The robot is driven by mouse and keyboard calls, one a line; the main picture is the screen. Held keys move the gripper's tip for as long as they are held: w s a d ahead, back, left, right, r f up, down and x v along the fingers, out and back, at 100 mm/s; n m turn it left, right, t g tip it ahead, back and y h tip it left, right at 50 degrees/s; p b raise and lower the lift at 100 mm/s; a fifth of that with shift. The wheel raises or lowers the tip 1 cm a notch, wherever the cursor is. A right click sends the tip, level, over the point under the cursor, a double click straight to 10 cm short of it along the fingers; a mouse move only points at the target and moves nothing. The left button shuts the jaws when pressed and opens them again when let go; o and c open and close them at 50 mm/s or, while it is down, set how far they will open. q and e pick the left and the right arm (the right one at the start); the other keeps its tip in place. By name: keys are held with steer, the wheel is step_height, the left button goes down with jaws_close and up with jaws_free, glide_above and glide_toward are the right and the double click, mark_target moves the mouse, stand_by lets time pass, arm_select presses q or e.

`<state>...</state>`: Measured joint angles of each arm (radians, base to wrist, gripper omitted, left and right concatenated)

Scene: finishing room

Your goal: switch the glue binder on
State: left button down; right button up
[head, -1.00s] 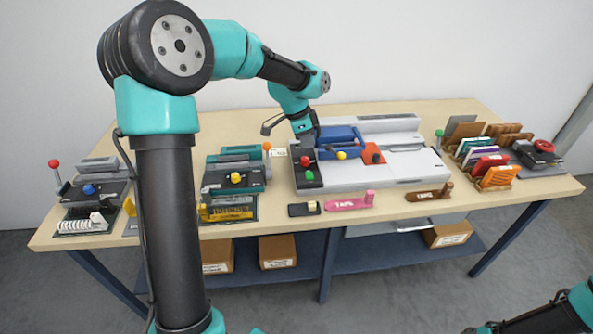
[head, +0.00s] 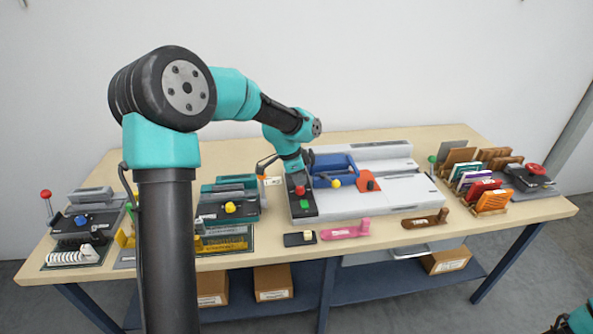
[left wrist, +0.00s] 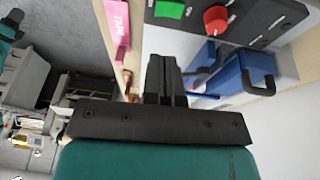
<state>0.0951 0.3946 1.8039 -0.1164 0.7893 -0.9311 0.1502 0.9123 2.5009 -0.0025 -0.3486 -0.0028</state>
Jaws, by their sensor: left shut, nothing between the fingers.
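The glue binder (head: 400,194) is a long white-grey machine with a blue carriage (head: 334,164). A dark control panel (head: 303,213) at its left end carries a red knob (head: 300,190) and a green button (head: 304,205). My left gripper (head: 298,178) is low over this panel, close behind the red knob; contact cannot be told. In the left wrist view the gripper (left wrist: 166,75) is shut and empty, with the green button (left wrist: 170,9) and red knob (left wrist: 216,19) beyond its tips. My right gripper is out of view.
Left of the binder stands a teal machine with a yellow knob (head: 230,207). A rack of coloured books (head: 484,186) stands at the right.

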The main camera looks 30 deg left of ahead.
mark_target(305, 204)
arm_select(q)
steer(key=x, duration=0.7)
steer(key=shift+s+a+f, duration=0.2)
steer(key=shift+s+f, duration=0.15)
steer(key=shift+f, duration=0.45)
steer(key=shift+s+d+f, duration=0.15)
steer(key=shift+s+f, duration=0.05)
steer(key=shift+f, duration=0.25)
steer(key=shift+w+a+r, duration=0.25)
steer(key=shift+w+a, duration=0.25)
steer(key=shift+w, duration=0.1)
